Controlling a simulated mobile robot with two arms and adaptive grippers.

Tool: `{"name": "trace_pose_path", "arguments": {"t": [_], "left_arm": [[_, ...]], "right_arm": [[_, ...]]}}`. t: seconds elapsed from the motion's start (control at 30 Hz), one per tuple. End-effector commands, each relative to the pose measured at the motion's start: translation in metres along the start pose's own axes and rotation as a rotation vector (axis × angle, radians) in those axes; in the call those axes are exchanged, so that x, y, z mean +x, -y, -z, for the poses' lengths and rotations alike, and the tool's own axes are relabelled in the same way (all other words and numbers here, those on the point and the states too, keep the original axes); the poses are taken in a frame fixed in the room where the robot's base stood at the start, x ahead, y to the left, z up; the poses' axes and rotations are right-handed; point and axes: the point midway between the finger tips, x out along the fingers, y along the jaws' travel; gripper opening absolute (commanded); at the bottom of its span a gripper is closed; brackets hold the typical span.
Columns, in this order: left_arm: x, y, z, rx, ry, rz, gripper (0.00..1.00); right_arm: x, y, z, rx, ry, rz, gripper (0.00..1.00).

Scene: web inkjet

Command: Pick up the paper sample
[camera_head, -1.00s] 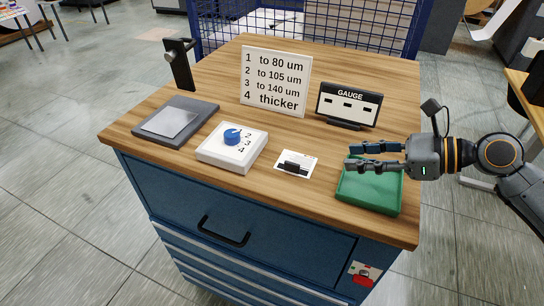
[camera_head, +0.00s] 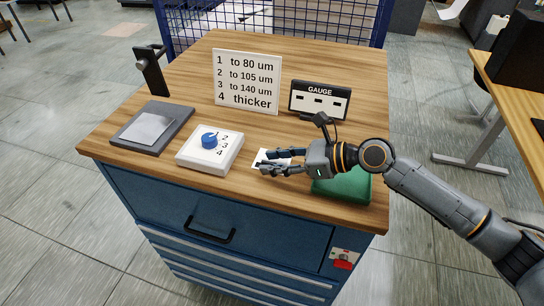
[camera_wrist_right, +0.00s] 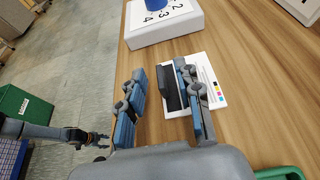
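The paper sample is a small white card (camera_wrist_right: 213,78) with colour patches along one edge and a black raised block (camera_wrist_right: 170,90) on it. It lies flat on the wooden top. In the head view the card (camera_head: 262,154) is largely hidden by my right gripper (camera_head: 264,161). In the wrist view the right gripper (camera_wrist_right: 160,68) is open, with the black block between its two fingers, close to the right-hand one. I cannot tell whether they touch. My left gripper (camera_wrist_right: 95,138) shows small at the wrist view's lower left; its opening is unclear.
A white box with a blue knob (camera_head: 209,153) stands left of the card. A green tray (camera_head: 345,187) lies under my right wrist. Behind stand a number sign (camera_head: 246,82) and a gauge holder (camera_head: 320,100). A dark grey plate (camera_head: 150,128) lies at left.

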Motion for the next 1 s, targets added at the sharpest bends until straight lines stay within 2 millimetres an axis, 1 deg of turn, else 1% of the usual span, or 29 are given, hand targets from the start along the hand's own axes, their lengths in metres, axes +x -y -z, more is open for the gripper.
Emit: {"name": "trace_pose_path", "arguments": {"t": [0.1, 0.3, 0.33, 0.4, 0.47, 0.5, 0.87, 1.0], "left_arm": [[-0.0029, -0.0002, 0.0007, 0.0, -0.001, 0.0, 0.4], [-0.002, -0.0008, 0.0009, 0.0, -0.001, -0.001, 0.4], [-0.002, -0.0011, 0.001, 0.0, -0.001, -0.001, 0.4], [-0.002, -0.0024, 0.0013, 0.0, -0.002, -0.003, 0.4], [-0.002, -0.004, 0.0017, 0.0, -0.002, -0.005, 0.4], [-0.002, -0.0051, 0.0019, 0.0, -0.002, -0.006, 0.4], [-0.0017, -0.0071, 0.0026, 0.001, -0.003, -0.009, 0.4], [0.0012, -0.0068, 0.0023, 0.001, -0.003, -0.008, 0.4]], "right_arm": [[0.0072, 0.0, -0.0001, 0.0, -0.001, 0.0, 0.34], [0.0078, 0.0, 0.001, 0.0, -0.001, 0.0, 0.34], [0.0077, 0.0, 0.001, 0.0, -0.001, 0.0, 0.3], [0.0076, 0.0, 0.001, 0.0, -0.001, 0.0, 0.16], [0.0076, 0.0, 0.001, 0.0, -0.001, 0.0, 0.03], [0.0075, 0.0, 0.001, 0.0, -0.001, 0.0, 0.0], [0.0073, 0.0, 0.0006, 0.0, -0.001, 0.0, 0.0], [0.0054, 0.0003, -0.0044, -0.001, 0.0, 0.0, 0.0]]}}
